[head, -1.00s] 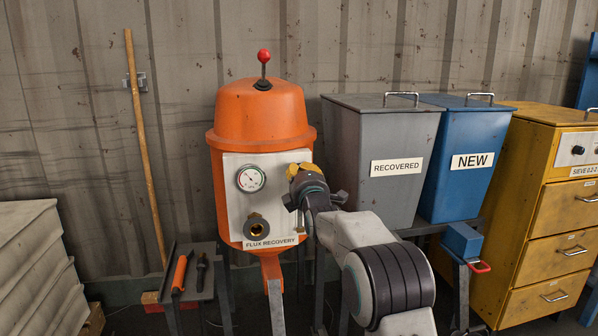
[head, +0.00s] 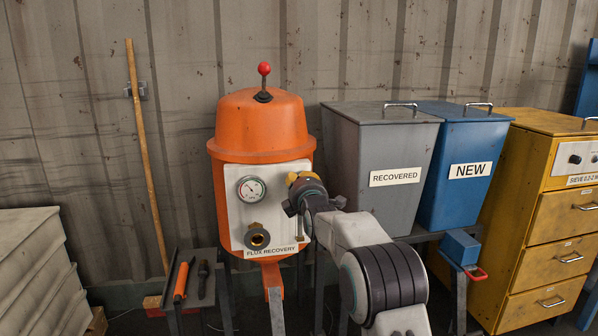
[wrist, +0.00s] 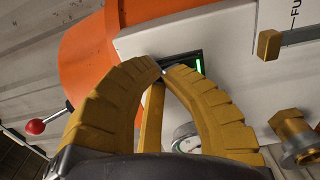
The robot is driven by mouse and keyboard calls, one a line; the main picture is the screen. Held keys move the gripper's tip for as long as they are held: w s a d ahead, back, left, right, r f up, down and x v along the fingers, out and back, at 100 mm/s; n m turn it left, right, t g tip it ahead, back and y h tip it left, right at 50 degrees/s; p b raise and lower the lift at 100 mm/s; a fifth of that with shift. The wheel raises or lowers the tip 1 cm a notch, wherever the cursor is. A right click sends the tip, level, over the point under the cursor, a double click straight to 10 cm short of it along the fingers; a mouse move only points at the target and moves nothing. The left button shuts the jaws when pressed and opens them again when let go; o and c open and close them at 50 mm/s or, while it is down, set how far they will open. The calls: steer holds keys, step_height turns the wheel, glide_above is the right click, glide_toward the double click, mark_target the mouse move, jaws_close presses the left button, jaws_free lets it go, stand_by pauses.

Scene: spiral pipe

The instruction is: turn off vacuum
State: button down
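The orange flux recovery vacuum (head: 262,125) stands against the wall with a white front panel (head: 238,208). In the wrist view, a dark switch with a lit green strip (wrist: 198,65) is on the panel (wrist: 235,55), partly hidden by the right finger. My gripper (head: 293,178) is at the panel's upper right in the head view and hides the switch there. In the wrist view, the yellow fingertips of my gripper (wrist: 163,69) come together just beside the green strip, with nothing visible held. I cannot tell whether they touch the switch.
The panel carries a round gauge (head: 251,188) and a brass port (head: 257,238). A red-knobbed lever (head: 264,70) tops the vacuum. A grey bin (head: 345,150) and a blue bin (head: 448,205) stand to the right, beside a yellow cabinet (head: 550,205). A small tool table (head: 205,290) is lower left.

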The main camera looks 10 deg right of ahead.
steer(key=g+p, duration=0.1)
steer(key=p, duration=0.2)
steer(key=shift+w+r, duration=0.15)
steer(key=shift+r, duration=0.25)
steer(key=shift+f+g+p, duration=0.1)
steer(key=shift+g+p, duration=0.3)
steer(key=shift+p, duration=0.3)
steer(key=shift+w, duration=0.1)
